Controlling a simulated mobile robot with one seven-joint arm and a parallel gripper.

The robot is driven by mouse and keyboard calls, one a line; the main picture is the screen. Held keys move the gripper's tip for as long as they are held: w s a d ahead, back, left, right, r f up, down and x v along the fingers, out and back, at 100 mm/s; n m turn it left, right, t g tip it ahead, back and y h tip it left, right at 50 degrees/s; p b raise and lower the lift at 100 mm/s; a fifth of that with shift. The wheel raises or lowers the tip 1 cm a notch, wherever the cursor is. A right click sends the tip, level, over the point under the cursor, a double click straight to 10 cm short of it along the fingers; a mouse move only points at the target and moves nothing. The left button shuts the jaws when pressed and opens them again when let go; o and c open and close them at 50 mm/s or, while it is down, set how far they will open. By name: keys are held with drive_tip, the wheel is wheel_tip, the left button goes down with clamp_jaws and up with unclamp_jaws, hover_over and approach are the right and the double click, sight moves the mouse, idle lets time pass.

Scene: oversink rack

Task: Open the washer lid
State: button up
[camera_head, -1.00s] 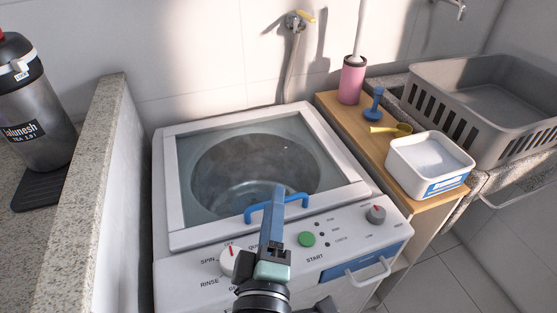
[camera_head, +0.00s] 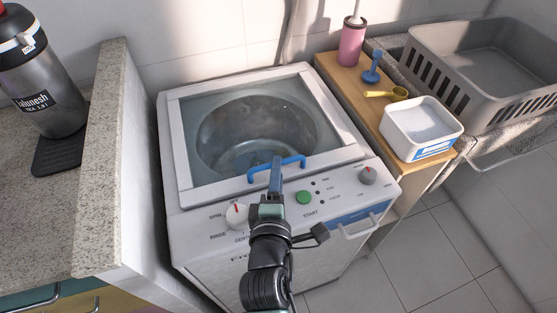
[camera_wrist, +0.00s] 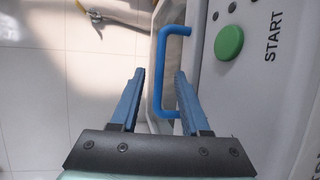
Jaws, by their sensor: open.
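The washer (camera_head: 205,222) is a white top-loader. Its lid (camera_head: 184,150) is shut, with a white frame and clear glass over the metal drum. A blue U-shaped handle (camera_head: 291,161) stands at the lid's front edge; it also shows in the wrist view (camera_wrist: 158,75). My gripper (camera_head: 276,160) has blue fingers and is at the handle's middle. In the wrist view my gripper (camera_wrist: 160,74) is open, with the handle's bar between its two fingers in the picture. Whether a finger touches the bar, I cannot tell.
The front panel has a green start button (camera_head: 303,198) and knobs. A stone-topped wall (camera_head: 108,150) stands close on the left. On the right, a wooden shelf (camera_head: 350,78) holds a white powder tub (camera_head: 421,149), a yellow scoop and a pink brush holder. A grey basket (camera_head: 430,80) is beyond.

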drive_tip(key=shift+x, duration=1.9)
drive_tip(key=shift+c, duration=0.2)
clamp_jaws()
